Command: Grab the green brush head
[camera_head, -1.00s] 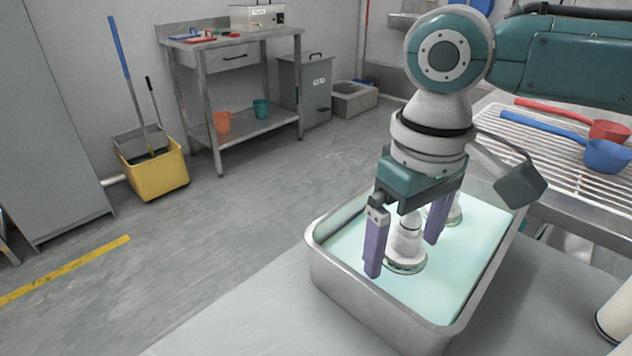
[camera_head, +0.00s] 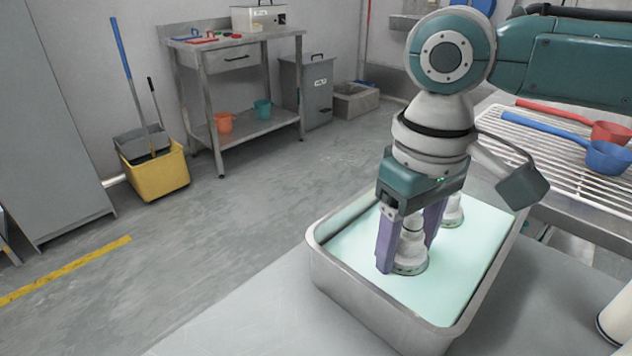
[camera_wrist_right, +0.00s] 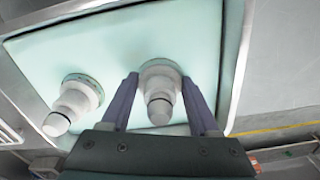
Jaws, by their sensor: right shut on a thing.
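A small green item (camera_head: 229,34) lies on the far workbench, too small to identify as a brush head. My left gripper is not in view.
The tray stands on a grey bench (camera_head: 240,325). A wire rack (camera_head: 560,170) at right holds a red ladle (camera_head: 608,132) and a blue ladle (camera_head: 607,157). A yellow mop bucket (camera_head: 157,172) and the steel workbench (camera_head: 238,82) are across open floor.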

